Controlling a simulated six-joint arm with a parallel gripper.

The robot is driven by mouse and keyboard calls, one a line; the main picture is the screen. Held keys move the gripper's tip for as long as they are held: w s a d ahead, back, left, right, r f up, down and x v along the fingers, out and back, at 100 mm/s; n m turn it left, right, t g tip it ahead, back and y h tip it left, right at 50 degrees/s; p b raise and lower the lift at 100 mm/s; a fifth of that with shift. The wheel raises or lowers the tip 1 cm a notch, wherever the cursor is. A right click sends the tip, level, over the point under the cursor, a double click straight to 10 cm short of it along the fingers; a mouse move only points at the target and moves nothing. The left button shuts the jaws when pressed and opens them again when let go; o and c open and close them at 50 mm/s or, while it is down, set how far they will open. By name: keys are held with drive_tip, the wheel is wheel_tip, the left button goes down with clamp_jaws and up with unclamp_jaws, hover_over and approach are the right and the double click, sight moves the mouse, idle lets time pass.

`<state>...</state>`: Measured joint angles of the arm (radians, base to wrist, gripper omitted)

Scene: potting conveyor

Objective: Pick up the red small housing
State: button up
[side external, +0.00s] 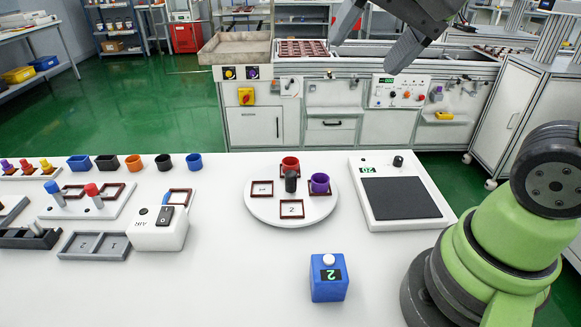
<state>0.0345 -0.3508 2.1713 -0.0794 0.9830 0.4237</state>
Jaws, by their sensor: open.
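The red small housing (290,163) is a round red cup in a dark red frame at the back of the white round turntable (262,211). A dark grey post (291,183) at the turntable's middle hides part of its front. My gripper (364,57) is at the top of the side view, open and empty, with its two grey fingers apart. It appears well above the table and to the right of the red housing. Its exact height and depth cannot be told from this one view.
A purple housing (320,184) sits at the turntable's right. A white scale (400,198) with a dark plate stands right of it. Several housings, including an orange one (134,163), line the back left.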

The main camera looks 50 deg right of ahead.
drive_tip(key=w+d+f+m+g, duration=0.25)
drive_tip(key=w+m, duration=0.35)
drive_tip(key=w, duration=0.4)
drive_tip(key=m+g+h, duration=0.1)
drive_tip(key=m+g, duration=0.2)
drive_tip(key=m, duration=0.9)
hover_over(290, 160)
drive_tip(key=f, duration=2.1)
drive_tip(key=shift+s+a+f, duration=0.3)
drive_tip(key=shift+s+f, duration=0.05)
drive_tip(key=shift+s, duration=0.05)
drive_tip(key=shift+s+a+f, duration=0.1)
drive_tip(key=shift+a+f, duration=0.05)
drive_tip(key=shift+f, duration=1.4)
drive_tip(key=shift+s+a+f, duration=0.1)
drive_tip(key=shift+f, duration=1.4)
drive_tip(key=c, duration=1)
